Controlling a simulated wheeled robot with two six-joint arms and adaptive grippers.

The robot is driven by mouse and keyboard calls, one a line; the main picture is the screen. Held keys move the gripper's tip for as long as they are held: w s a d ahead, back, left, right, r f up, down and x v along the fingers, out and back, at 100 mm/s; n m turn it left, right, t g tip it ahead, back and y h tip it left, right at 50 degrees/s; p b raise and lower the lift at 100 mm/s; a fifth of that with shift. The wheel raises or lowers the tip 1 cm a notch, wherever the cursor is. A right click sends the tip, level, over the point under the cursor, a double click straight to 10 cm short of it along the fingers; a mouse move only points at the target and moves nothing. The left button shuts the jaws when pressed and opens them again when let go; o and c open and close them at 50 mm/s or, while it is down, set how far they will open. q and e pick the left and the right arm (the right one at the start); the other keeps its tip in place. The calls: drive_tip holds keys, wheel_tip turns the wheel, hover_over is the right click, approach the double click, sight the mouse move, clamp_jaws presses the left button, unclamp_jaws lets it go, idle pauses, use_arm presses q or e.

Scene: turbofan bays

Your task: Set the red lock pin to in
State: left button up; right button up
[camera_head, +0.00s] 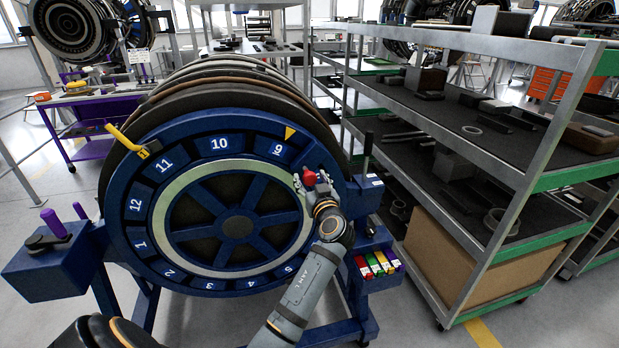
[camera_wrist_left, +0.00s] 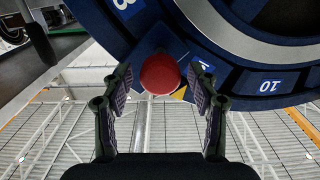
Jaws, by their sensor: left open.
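The red lock pin (camera_head: 309,178) shows as a round red knob on the right side of the blue numbered wheel (camera_head: 128,232), just below the number 9. In the left wrist view the red knob (camera_wrist_left: 160,74) sits between the two fingers, in front of a blue plate. My left gripper (camera_head: 314,186) is at the knob; its fingers (camera_wrist_left: 161,88) are spread, one on each side with a visible gap. How far the pin stands out or in cannot be told. My right gripper is not in view.
A yellow handle (camera_head: 125,140) sticks out at the wheel's upper left. A dark upright lever (camera_head: 368,150) stands right of the wheel, above a box of coloured tags (camera_head: 377,264). A metal shelf rack (camera_head: 500,215) stands close on the right. Purple-handled posts (camera_head: 55,223) are at the left.

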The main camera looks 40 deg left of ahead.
use_arm(q)
drive_tip(key=v, duration=0.6)
drive_tip(key=shift+d, duration=0.1)
